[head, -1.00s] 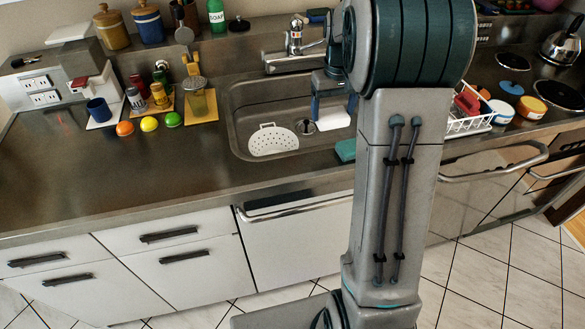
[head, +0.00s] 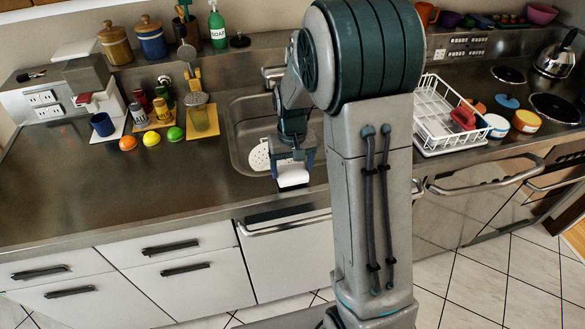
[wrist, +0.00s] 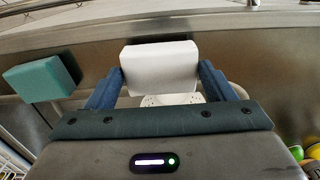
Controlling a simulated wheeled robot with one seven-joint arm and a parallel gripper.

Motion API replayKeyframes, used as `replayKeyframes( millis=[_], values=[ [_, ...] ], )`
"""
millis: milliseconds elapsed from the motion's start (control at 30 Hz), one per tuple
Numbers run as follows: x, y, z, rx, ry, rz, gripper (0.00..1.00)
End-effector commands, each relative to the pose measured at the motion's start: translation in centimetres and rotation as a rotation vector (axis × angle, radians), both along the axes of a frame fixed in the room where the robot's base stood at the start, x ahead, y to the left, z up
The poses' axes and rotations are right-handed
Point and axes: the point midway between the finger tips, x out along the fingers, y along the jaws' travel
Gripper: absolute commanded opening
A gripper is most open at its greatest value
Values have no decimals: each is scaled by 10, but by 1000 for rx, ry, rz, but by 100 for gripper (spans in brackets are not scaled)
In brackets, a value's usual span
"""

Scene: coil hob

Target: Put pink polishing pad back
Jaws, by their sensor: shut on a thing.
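No pink pad shows in either view. My gripper (head: 293,160) is shut on a white block-shaped pad (head: 293,175), held over the sink's front right edge. In the wrist view the white pad (wrist: 160,67) sits between the two blue fingers of my gripper (wrist: 160,82). A teal pad (wrist: 42,75) lies apart from it, at the left of the wrist view. In the head view the teal pad is not visible, and my arm covers that part of the counter.
The sink (head: 238,140) holds a white perforated piece (head: 259,157). A white wire rack (head: 432,125) with a red item (head: 463,117) stands right of my arm. Fruit (head: 151,138) and jars stand left of the sink. The counter front left (head: 100,195) is clear.

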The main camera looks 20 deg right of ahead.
Motion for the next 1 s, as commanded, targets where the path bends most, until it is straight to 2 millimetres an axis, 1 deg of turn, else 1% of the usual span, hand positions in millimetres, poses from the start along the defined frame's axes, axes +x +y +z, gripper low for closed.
replayKeyframes(
  millis=[33, 133, 367, 400, 433, 467, 767, 867, 967, 1000],
  values=[
    [0, 0, -6, 0, 4, -1, 58],
    [0, 0, -15, 0, 1, 0, 58],
    [0, -1, -17, 0, 0, 0, 58],
    [0, -1, -17, 0, 0, 0, 88],
    [0, -1, -17, 0, 0, 0, 96],
    [0, -1, -17, 0, 0, 0, 98],
    [1, -1, -15, 0, -2, 0, 98],
    [1, -1, -7, 0, -3, 0, 98],
    [1, 0, 9, 0, -6, 0, 98],
    [1, -1, 18, 0, -7, 0, 98]
  ],
)
